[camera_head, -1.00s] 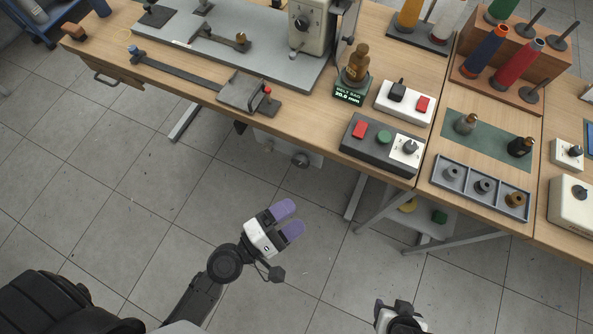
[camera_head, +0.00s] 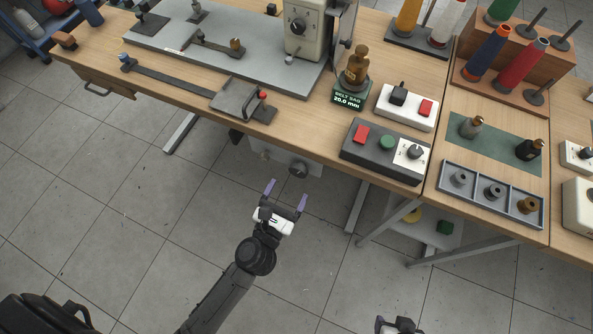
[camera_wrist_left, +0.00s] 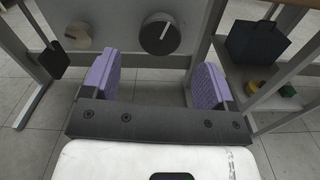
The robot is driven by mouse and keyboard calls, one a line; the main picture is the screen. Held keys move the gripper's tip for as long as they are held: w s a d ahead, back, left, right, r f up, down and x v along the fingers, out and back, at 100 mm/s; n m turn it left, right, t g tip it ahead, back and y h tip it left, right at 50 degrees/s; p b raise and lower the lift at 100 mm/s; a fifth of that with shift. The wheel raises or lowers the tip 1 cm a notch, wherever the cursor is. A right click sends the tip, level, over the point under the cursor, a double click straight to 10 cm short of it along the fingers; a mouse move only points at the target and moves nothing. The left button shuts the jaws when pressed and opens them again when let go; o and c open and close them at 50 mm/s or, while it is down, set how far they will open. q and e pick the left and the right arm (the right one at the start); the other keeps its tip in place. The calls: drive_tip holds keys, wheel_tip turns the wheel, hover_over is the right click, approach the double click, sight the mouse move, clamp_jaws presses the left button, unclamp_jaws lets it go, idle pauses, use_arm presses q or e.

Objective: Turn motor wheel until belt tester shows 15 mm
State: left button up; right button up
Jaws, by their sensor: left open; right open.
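The belt tester (camera_head: 351,79) stands on the bench, a brown bottle-like piece on a dark base with a green display reading "BELT SAG 20.0 mm" (camera_head: 348,99). The motor wheel appears to be the round dark knob (camera_head: 298,169) on a grey box under the bench. It also shows in the left wrist view (camera_wrist_left: 160,33), with a white mark on its face. My left gripper (camera_head: 287,193) is open and empty, just short of the wheel; its purple fingers (camera_wrist_left: 157,70) point toward it without touching. My right gripper (camera_head: 399,324) is open at the bottom edge, partly cut off.
A paler knob (camera_wrist_left: 79,35) sits left of the wheel on the same box. Bench legs and a low shelf (camera_head: 428,238) stand to the right. On the bench are a switch panel (camera_head: 386,152) and a sewing machine (camera_head: 306,30). The floor before the box is clear.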

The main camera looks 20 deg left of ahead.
sight(297, 173)
use_arm(q)
drive_tip(key=shift+w+b, duration=0.3)
drive_tip(key=shift+w, duration=2.75)
drive_tip(key=shift+c, duration=0.2)
drive_tip(key=c, duration=0.9)
